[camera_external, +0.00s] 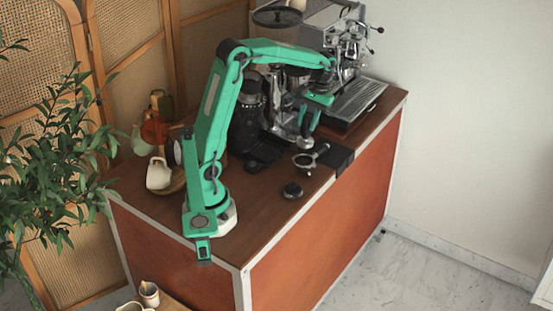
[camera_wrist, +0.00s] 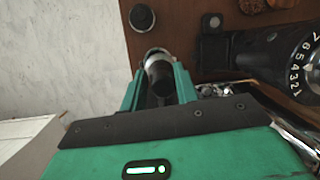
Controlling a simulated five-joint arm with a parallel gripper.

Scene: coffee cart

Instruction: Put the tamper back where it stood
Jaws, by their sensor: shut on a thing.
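My gripper (camera_external: 309,124) is shut on the tamper (camera_external: 304,143), above the front part of the wooden counter by the coffee machine. The tamper's silver base points down below my fingers. In the wrist view my gripper (camera_wrist: 160,74) has its green fingers on both sides of the tamper (camera_wrist: 157,58), whose dark handle lies between them. I cannot tell whether the base touches anything. A black stand (camera_external: 341,158) sits at the counter's front edge, right of the portafilter.
A round black puck (camera_external: 292,190) lies on the counter (camera_external: 262,205) nearer my base; it also shows in the wrist view (camera_wrist: 142,17). The black grinder (camera_external: 247,120) and the espresso machine (camera_external: 352,55) stand behind. A white cup (camera_external: 158,174) is at the left.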

